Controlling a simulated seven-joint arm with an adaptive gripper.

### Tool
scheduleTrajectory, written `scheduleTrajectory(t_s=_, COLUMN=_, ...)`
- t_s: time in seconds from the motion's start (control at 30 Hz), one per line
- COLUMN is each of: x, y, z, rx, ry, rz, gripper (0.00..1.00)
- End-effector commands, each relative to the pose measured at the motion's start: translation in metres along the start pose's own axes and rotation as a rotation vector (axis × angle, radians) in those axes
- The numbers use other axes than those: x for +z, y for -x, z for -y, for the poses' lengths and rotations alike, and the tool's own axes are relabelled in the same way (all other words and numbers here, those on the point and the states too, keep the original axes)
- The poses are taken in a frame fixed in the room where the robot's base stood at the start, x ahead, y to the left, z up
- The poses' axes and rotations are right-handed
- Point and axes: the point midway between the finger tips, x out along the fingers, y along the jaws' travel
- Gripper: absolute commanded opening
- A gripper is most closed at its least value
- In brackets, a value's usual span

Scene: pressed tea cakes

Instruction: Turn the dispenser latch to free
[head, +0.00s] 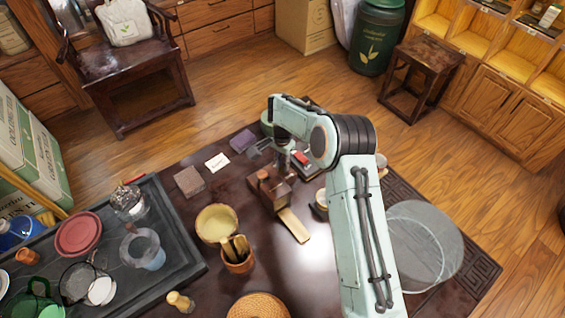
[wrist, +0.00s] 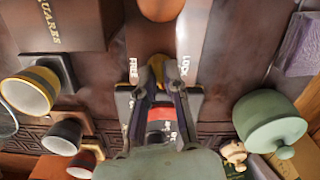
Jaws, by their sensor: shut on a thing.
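The dispenser (head: 268,190) is a brown wooden box on the dark table in the head view, with a pale chute (head: 294,226) sloping to its front right. In the wrist view its brown face carries a white FREE label (wrist: 133,70) on the left and a LOCK label (wrist: 183,68) on the right. The yellow latch (wrist: 157,68) lies between the labels, roughly midway. My gripper (wrist: 157,88) is shut on the latch, its dark fingers at either side. In the head view my gripper (head: 284,162) is at the dispenser's back right, its fingertips partly hidden.
A brown box marked SQUARES (wrist: 62,20), yellow-rimmed cup (wrist: 30,90) and green lidded pot (wrist: 268,122) flank my gripper. A red-and-black item (wrist: 160,126) shows below the fingers. A cream bowl (head: 216,222) and utensil holder (head: 238,260) stand in front, left of the chute.

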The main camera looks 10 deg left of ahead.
Motion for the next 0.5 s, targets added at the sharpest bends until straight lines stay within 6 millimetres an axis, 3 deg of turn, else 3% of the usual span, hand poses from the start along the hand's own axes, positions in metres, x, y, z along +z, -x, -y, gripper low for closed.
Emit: scheduleTrajectory(t_s=0.5, x=0.0010, y=-0.0012, z=-0.0002, rx=0.002, ry=-0.188, rz=0.003, gripper=0.00)
